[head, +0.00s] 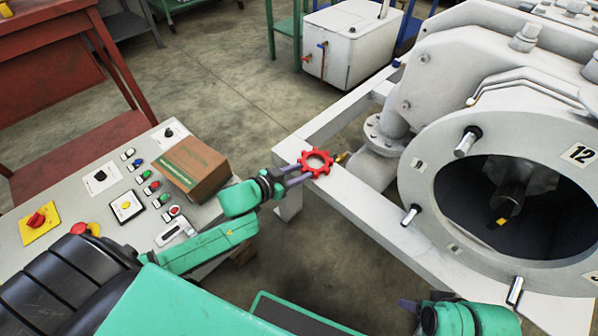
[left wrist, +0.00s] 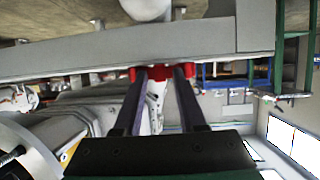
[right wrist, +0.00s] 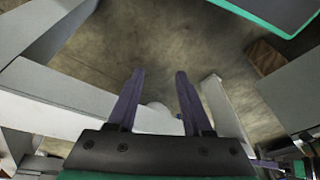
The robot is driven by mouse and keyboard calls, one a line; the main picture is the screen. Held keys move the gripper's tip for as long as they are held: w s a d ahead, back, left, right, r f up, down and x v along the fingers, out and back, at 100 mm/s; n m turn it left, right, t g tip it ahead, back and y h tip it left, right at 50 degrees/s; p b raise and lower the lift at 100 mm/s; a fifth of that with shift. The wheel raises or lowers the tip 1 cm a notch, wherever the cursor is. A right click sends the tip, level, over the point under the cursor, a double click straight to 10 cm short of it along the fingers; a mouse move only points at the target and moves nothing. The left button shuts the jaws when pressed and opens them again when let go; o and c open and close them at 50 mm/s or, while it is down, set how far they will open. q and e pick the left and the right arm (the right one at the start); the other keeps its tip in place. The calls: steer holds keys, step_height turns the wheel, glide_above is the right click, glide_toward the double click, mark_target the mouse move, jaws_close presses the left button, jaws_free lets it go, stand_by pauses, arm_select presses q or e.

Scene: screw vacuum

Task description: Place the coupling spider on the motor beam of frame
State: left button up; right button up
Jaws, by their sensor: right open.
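The red coupling spider (head: 304,163) is a toothed ring with a hole in its middle. It is at the tips of my left gripper (head: 302,178), over the top of the pale motor beam (head: 345,196) of the frame. In the left wrist view the spider (left wrist: 158,73) sits between and around the two fingertips, close to the beam (left wrist: 100,66). I cannot tell whether it touches the beam. My right gripper (right wrist: 160,73) is open and empty. In the head view only part of it shows at the bottom edge.
The large grey pump (head: 405,85) with a round dark opening (head: 470,205) stands on the frame at right. A control panel (head: 75,210) with buttons and a cardboard box (head: 195,165) is at left. Floor shows between panel and frame.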

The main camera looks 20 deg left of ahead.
arm_select(q)
steer(key=shift+r, duration=0.15)
steer(key=shift+s+a+r, duration=0.1)
steer(key=shift+s, duration=0.15)
steer(key=p+v, duration=0.1)
steer(key=v, duration=0.2)
steer(key=shift+r+p, duration=0.1)
steer(key=shift+p, duration=0.25)
steer(key=p+v, duration=0.2)
steer(key=v, duration=0.6)
steer(key=shift+s+p, duration=0.15)
steer(key=shift+p, duration=0.25)
arm_select(e)
step_height(320, 180, down, 8)
steer(key=d+g+h, duration=0.1)
steer(key=d, duration=0.1)
steer(key=shift+s+d+m+g, duration=0.25)
steer(key=shift+s+m+g, duration=0.05)
steer(key=shift+s, duration=0.1)
arm_select(q)
steer(key=shift+a, duration=0.1)
arm_select(e)
steer(key=shift+r, duration=0.15)
